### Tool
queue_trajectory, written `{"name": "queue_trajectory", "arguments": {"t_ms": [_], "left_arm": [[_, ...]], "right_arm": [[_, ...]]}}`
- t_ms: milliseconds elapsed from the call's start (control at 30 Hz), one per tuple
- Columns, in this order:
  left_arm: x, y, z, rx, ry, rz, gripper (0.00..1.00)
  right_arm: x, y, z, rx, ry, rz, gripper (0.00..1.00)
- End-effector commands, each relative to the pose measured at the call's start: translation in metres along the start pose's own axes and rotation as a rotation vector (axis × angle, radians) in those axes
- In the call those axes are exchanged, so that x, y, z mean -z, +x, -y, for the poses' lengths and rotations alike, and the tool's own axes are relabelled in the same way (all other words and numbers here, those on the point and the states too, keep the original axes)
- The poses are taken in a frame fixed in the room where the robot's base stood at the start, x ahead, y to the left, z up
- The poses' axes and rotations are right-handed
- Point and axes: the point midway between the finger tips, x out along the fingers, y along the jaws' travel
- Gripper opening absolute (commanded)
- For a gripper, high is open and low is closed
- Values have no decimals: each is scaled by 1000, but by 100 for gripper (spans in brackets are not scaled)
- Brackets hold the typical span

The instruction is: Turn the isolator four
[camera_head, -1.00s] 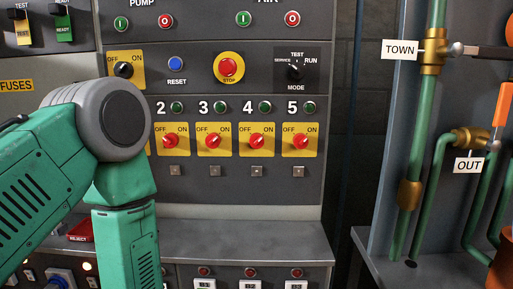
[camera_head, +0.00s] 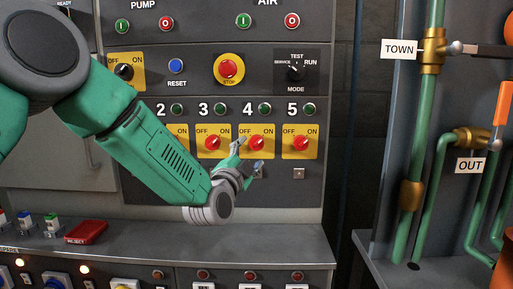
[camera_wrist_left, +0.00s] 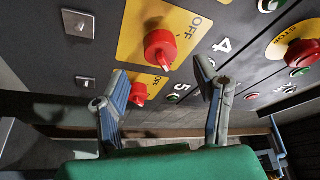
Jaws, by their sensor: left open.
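Isolator four (camera_head: 258,143) is a red knob on a yellow OFF/ON plate, below the number 4 on the grey panel. It also shows in the left wrist view (camera_wrist_left: 161,48), above and between my fingers. My left gripper (camera_head: 248,157) is open and empty, just in front of the lower left of isolator four's plate. One finger overlaps the plate's left edge in the head view. In the left wrist view the two fingers (camera_wrist_left: 160,92) are spread apart, with no contact seen on the knob. My right gripper is not in view.
Isolator three (camera_head: 213,143) and isolator five (camera_head: 301,143) flank it closely. A red stop button (camera_head: 228,67) and mode switch (camera_head: 296,67) sit above. A grey ledge (camera_head: 260,243) juts out below. Green pipes (camera_head: 425,120) stand to the right.

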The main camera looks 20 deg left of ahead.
Motion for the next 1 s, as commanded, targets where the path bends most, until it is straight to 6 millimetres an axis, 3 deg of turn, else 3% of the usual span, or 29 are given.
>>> {"name": "queue_trajectory", "arguments": {"t_ms": [100, 300, 700, 867, 1000], "left_arm": [[-1, 23, 0, 2, -1, 1, 56], [0, 47, 0, 2, -1, 1, 56], [0, 54, 0, 0, 0, 1, 56], [0, 54, 0, -1, 0, 1, 7], [0, 54, -1, -2, -1, 1, 7]], "right_arm": [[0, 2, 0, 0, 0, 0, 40], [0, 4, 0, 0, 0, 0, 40], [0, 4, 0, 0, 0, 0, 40], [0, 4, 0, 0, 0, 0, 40], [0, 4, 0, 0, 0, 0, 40]]}}
